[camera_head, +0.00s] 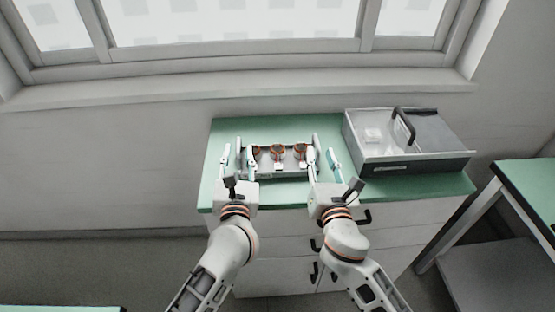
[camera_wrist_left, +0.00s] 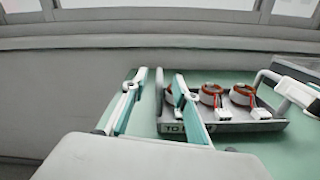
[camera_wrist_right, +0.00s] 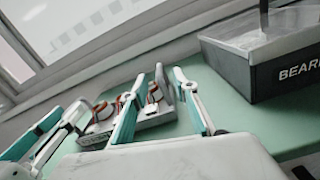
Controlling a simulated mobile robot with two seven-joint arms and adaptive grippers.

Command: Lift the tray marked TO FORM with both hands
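The grey tray (camera_head: 283,175) sits on the green top of the cabinet and holds three ring-shaped stators with orange windings (camera_head: 277,153). A label, partly hidden by a finger, shows on the tray's front wall (camera_wrist_left: 240,127) in the left wrist view. My left gripper (camera_head: 238,159) is open at the tray's left end, one finger on each side of the upright left handle (camera_wrist_left: 159,90). My right gripper (camera_head: 323,160) is open at the right end, its fingers on either side of the right handle (camera_wrist_right: 162,78). Contact with the handles cannot be told.
A grey bin (camera_head: 420,162) with a black handle stands to the right on the same green top (camera_head: 222,130); its front reads "BEARI..." (camera_wrist_right: 298,72) in the right wrist view. A window and wall rise behind. Another green-topped table (camera_head: 530,185) stands at far right.

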